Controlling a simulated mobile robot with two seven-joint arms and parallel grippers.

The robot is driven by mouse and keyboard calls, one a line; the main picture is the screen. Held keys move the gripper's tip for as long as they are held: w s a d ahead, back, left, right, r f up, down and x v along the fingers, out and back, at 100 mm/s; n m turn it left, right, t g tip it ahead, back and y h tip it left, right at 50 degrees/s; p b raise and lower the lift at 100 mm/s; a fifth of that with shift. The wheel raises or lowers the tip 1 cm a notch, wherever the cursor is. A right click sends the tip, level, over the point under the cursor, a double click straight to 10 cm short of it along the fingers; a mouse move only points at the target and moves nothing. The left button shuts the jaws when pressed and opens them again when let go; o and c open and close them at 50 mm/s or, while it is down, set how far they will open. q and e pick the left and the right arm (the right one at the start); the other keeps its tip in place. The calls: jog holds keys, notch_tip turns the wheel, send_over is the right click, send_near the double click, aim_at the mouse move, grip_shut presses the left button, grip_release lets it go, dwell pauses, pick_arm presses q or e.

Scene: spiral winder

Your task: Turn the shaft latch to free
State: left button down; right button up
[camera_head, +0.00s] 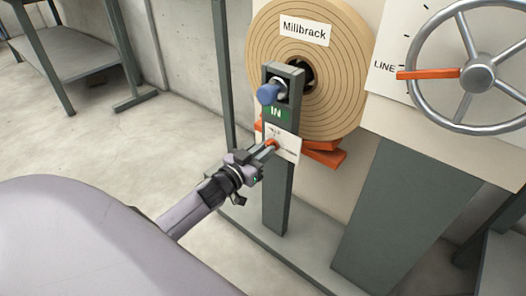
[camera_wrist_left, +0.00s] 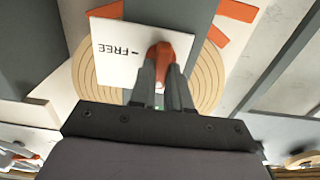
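The shaft latch (camera_head: 272,143) is a small orange handle on a white plate (camera_head: 291,149) fixed to a grey post. In the left wrist view the latch (camera_wrist_left: 176,46) stands beside the dash and the word FREE on the plate (camera_wrist_left: 112,69); it does not lie along that dash. My left gripper (camera_head: 267,148) reaches the latch from the lower left. In the wrist view its two fingers (camera_wrist_left: 163,80) are close together with the latch's end between them. The fingers hide part of the latch. My right gripper is not in view.
Above the plate are a green IN label (camera_head: 276,113) and a blue knob (camera_head: 269,94) on the post (camera_head: 276,205). Behind stands a tan coil (camera_head: 340,60) marked Millbrack. A large handwheel (camera_head: 478,72) with an orange pointer is at right. Open floor lies left.

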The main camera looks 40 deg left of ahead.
pick_arm(q)
jog(key=shift+m, duration=0.3)
jog(key=shift+d+f+m+p, duration=0.1)
jog(key=shift+m+p, duration=0.05)
jog(key=shift+m, duration=2.75)
jog(key=shift+d+f+m+p, duration=0.1)
jog(key=shift+m+p, duration=0.1)
jog(key=shift+m, duration=2.7)
jog(key=shift+d+f+m+p, duration=0.1)
jog(key=shift+m+p, duration=0.05)
jog(key=shift+m, duration=2.75)
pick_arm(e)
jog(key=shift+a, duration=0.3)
pick_arm(q)
jog(key=shift+a, duration=0.1)
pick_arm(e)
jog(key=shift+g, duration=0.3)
pick_arm(q)
jog(key=c, duration=1.1)
grip_release()
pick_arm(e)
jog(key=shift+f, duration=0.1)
pick_arm(q)
jog(key=shift+s, duration=0.1)
